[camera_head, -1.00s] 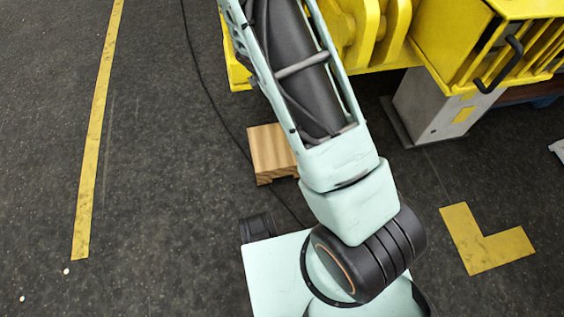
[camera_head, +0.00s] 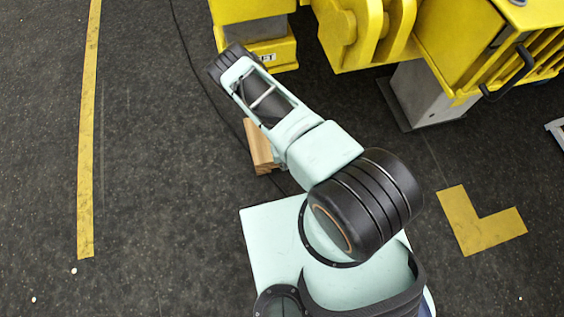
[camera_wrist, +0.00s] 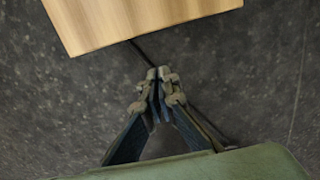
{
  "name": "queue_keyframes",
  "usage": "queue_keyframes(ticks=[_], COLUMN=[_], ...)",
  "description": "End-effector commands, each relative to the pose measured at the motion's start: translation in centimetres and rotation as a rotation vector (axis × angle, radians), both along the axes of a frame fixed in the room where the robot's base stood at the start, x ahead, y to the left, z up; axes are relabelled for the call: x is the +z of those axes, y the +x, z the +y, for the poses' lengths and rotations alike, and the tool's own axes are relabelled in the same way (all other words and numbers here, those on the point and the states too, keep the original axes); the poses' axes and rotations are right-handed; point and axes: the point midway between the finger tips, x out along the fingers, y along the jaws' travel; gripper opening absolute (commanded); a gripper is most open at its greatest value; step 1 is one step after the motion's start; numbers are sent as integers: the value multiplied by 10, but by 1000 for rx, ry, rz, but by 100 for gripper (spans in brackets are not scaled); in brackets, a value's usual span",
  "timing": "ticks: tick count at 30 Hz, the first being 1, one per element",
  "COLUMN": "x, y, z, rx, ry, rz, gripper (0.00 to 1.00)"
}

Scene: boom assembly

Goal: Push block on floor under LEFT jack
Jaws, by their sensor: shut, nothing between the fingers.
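The wooden block (camera_head: 258,148) lies on the dark floor, partly hidden behind my arm in the head view. It also shows in the wrist view (camera_wrist: 135,18), filling the top left, cut off by the frame edge. My gripper (camera_wrist: 159,74) is shut and empty, its fingertips just below the block's near edge in that view; I cannot tell whether they touch it. The gripper is hidden in the head view. The left jack (camera_head: 258,46) is a yellow unit with a label reading "FT" in part, beyond my arm and above the block in the picture.
A thin black cable (camera_head: 192,65) runs along the floor past the block. Yellow machinery (camera_head: 365,30) and a grey support (camera_head: 428,95) stand at upper right. A yellow floor line (camera_head: 88,140) is at left, with bare floor beside it. A yellow L mark (camera_head: 478,222) is at right.

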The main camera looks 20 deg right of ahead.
Motion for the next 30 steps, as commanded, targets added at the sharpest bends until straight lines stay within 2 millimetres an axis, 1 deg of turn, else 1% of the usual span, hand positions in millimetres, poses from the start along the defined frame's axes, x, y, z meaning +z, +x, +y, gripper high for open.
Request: queue_keyframes(ticks=[1, 5, 8, 18, 21, 23, 30], x=[-4, -18, -36, -112, -108, -108, -106], y=[-4, -6, -6, -6, 10, 17, 30], z=[0, 0, -1, -1, 0, 0, 0], rx=[10, 17, 15, 12, 8, 8, 12], ry=[2, 5, 5, 4, 7, 5, 4], rz=[5, 8, 9, 7, 4, 3, 7], gripper=[0, 0, 0, 0, 0, 0, 0])
